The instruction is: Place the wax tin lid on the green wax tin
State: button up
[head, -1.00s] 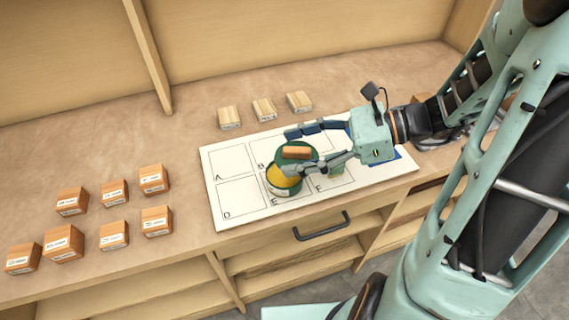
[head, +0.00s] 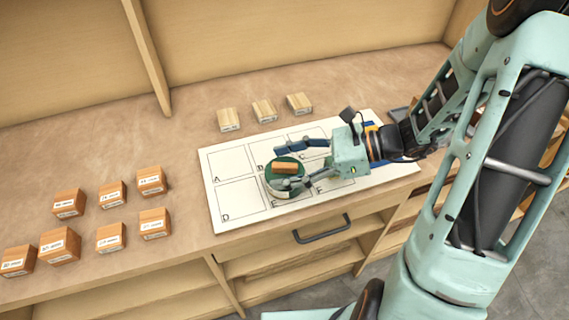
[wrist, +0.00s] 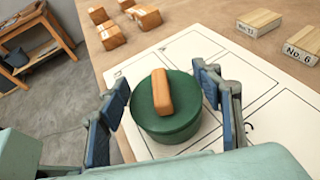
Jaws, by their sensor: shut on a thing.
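The wax tin lid (head: 272,171) is a green disc with a wooden bar handle. It lies over the green wax tin (head: 275,191) near cells B and E of the white board, and no yellow wax shows. In the wrist view the lid (wrist: 187,92) looks level and centred on the tin (wrist: 172,137); I cannot tell if it is fully seated. In the wrist view my gripper (wrist: 160,80) spans the lid's width.
The white board (head: 228,206) has lettered cells; A and D are empty. Several orange labelled blocks (head: 110,238) stand at the left. Three pale wooden blocks (head: 264,111) stand behind the board. A drawer handle (head: 322,230) is below the front edge. An upright divider (head: 148,58) stands at the back.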

jog(key=shift+f, duration=0.35)
jog(key=o, duration=1.1)
jog(key=shift+r, duration=0.1)
jog(key=shift+r, duration=0.3)
jog(key=v, duration=1.2)
jog(key=shift+p, duration=0.3)
